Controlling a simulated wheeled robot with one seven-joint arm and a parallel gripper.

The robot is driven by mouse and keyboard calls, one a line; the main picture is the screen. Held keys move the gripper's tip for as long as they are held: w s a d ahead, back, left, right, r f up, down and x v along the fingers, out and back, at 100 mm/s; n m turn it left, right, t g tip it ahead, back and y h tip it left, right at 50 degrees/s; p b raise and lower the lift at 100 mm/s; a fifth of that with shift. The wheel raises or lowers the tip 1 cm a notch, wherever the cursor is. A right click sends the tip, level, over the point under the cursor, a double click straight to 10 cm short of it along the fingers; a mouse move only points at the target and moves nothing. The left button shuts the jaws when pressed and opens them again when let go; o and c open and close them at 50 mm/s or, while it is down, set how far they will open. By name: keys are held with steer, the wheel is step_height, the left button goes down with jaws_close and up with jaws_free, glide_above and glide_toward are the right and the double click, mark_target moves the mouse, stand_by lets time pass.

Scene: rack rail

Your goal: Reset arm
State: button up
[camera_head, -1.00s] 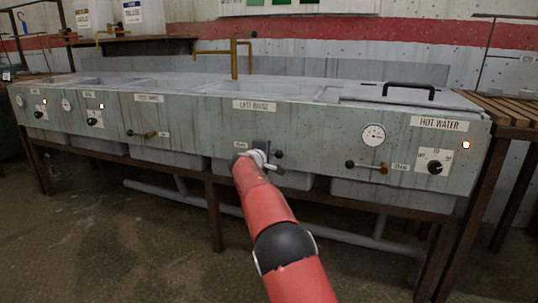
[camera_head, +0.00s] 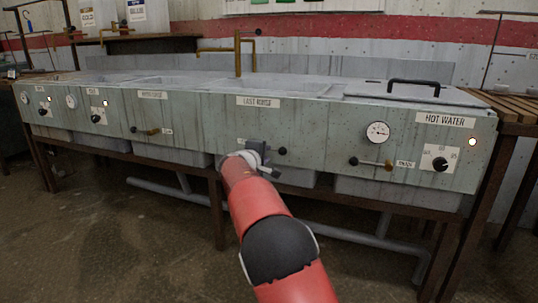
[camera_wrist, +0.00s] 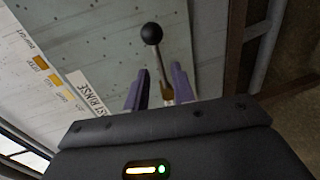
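My gripper (camera_head: 264,153) is at the front panel of the long sink unit, below the "LAST RINSE" label (camera_head: 258,102). In the wrist view its two dark purple fingers (camera_wrist: 160,80) stand apart with a gap between them. A valve lever (camera_wrist: 160,62) with a black ball knob (camera_wrist: 151,33) and a brass base shows in that gap and beyond the fingertips. I see space beside the lever, so the gripper looks open, not clamped. In the head view the knob (camera_head: 282,151) shows just right of the gripper; my wrist hides the rest of the lever.
The sink unit (camera_head: 225,115) spans the view, with a similar lever (camera_head: 370,163) under a gauge (camera_head: 378,132) at right and another lever (camera_head: 145,131) at left. A dial (camera_head: 440,160) sits by the "HOT WATER" label. Pipes run below; the floor in front is clear.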

steer(key=shift+s+a+r, duration=0.1)
steer(key=shift+s, duration=0.3)
steer(key=s+d+r+m+g, duration=0.2)
steer(key=s+d+m+g, duration=0.5)
steer(key=s+d, duration=1.3)
steer(key=s+a+f+m+g+y, duration=0.1)
steer(key=s+f+m+y, duration=0.15)
steer(key=s, duration=0.85)
steer(key=s+f+m+y, duration=0.15)
steer(key=s+f, duration=0.25)
steer(key=s, duration=0.7)
steer(key=s+a+f+m+g+y, duration=0.1)
steer(key=s+f+m+y, duration=0.2)
steer(key=s, duration=0.8)
step_height(320, 180, up, 13)
steer(key=h+p, duration=0.1)
steer(key=p, duration=1.2)
steer(key=shift+w+f, duration=0.15)
